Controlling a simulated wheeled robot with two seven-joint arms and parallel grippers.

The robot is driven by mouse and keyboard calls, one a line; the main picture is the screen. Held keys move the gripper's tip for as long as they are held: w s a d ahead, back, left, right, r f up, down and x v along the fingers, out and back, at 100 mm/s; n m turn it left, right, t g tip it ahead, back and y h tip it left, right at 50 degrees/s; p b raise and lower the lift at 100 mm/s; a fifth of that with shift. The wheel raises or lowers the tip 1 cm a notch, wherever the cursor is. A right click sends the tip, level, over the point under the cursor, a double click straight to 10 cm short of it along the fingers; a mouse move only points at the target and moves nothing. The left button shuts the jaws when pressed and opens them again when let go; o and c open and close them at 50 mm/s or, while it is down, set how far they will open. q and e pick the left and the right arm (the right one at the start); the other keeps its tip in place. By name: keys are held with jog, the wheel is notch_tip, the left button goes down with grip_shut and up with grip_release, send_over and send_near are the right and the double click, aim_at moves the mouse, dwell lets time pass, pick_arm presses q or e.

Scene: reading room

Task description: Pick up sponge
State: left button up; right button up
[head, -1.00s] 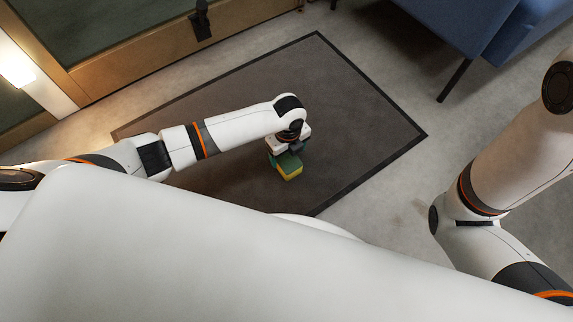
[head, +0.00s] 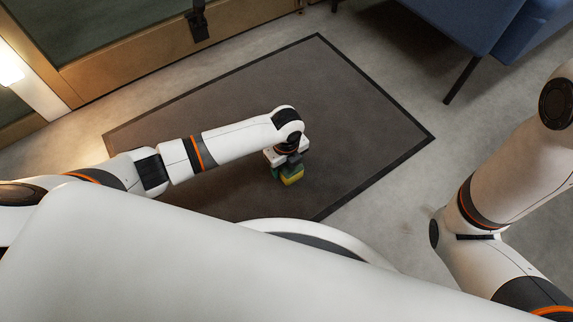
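The sponge (head: 292,177), yellow with green, is on the dark mat (head: 350,110) in the middle of the head view. My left gripper (head: 286,168) reaches down over it from above, and its body hides the upper part of the sponge. The fingers are small and dark against the mat, so I cannot tell whether they are closed on the sponge or only around it. My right arm comes in at the right edge; its gripper is out of view.
The mat around the sponge is bare. A blue seat (head: 470,30) with a dark leg stands at the top right. A wood-framed door (head: 130,75) with a dark handle is at the top left. Grey floor (head: 395,215) is clear right of the mat.

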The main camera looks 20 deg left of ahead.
pick_arm(q)
jog(key=c, duration=0.6)
notch_tip(320, 180, up, 10)
jog(key=p, duration=0.8)
